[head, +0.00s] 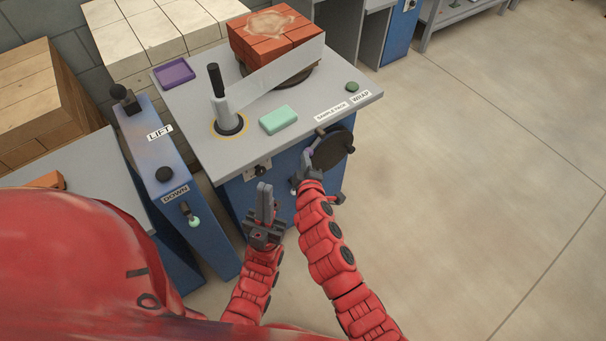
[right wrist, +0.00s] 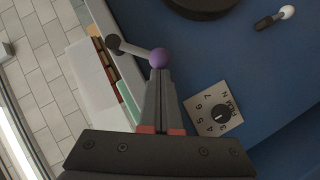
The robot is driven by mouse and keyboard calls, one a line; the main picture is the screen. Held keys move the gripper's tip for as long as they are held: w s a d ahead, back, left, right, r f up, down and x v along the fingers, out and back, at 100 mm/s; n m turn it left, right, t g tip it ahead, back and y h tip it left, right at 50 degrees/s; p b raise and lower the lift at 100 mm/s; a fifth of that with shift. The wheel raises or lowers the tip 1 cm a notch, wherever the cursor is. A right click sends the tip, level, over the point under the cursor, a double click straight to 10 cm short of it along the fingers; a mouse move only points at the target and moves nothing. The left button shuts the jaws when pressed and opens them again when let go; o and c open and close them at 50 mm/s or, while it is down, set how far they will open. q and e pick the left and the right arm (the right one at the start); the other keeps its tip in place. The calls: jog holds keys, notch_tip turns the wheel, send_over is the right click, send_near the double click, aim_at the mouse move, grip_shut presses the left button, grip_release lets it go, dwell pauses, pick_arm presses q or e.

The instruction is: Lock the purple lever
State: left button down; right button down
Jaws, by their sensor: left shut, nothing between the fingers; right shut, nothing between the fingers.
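The purple lever's ball knob (right wrist: 157,58) is at the end of a short arm from a dark round pivot on the blue cabinet side in the right wrist view. In the head view the purple knob (head: 309,153) shows small beside the dark handwheel, partly hidden by my right gripper. My right gripper (head: 305,176) is shut and empty. Its fingertips (right wrist: 160,72) are at the purple knob; I cannot tell whether they touch it. My left gripper (head: 264,188) is shut and empty, pointing up in front of the cabinet, below the dial plate.
A dark handwheel (head: 332,149) and a numbered dial plate (right wrist: 214,109) are on the cabinet side. A white-tipped lever (right wrist: 287,12) is near the handwheel. The tabletop (head: 205,150) holds red bricks (head: 270,35) and a film roll (head: 225,108). Floor to the right is clear.

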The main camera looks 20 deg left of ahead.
jog(key=w+d+f+n+t+y+b, duration=0.1)
jog(key=n+b, duration=0.6)
jog(key=b, duration=1.1)
jog(key=shift+w+d+f+t+b, duration=0.35)
jog(key=shift+w+d+f+t, duration=0.65)
jog(key=shift+f+t, duration=0.9)
jog(key=shift+w+a, duration=0.2)
